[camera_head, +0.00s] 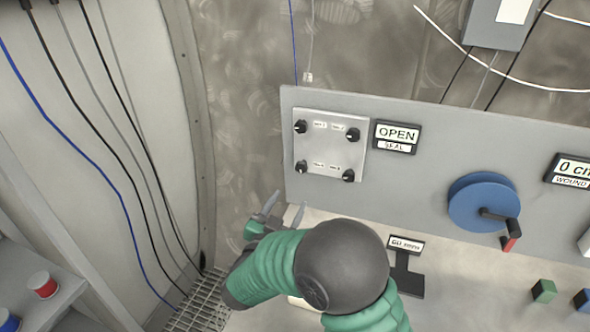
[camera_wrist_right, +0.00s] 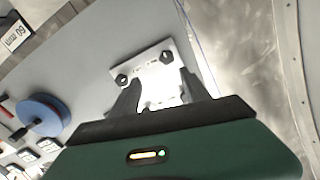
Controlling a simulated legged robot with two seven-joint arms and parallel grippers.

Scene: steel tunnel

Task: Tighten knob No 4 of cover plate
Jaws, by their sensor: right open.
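The cover plate (camera_head: 330,150) is a light square on the grey panel, with a black knob at each corner. The lower right knob (camera_head: 348,175) appears to be No 4, though its small label is hard to read. My right gripper (camera_head: 285,208) is open and empty, below and left of the plate, apart from it. In the right wrist view, the plate (camera_wrist_right: 150,68) shows beyond the open fingers (camera_wrist_right: 160,80). Two knobs show there, one near the left finger (camera_wrist_right: 122,80) and one between the fingertips (camera_wrist_right: 166,57); the fingers hide part of the plate. My left gripper is out of view.
An OPEN/SEAL sign (camera_head: 396,137) sits right of the plate. A blue handwheel (camera_head: 483,202) with a crank handle projects farther right. A black stand with a label (camera_head: 405,268) is on the bench below. A curved tunnel wall (camera_head: 120,120) with cables is at left.

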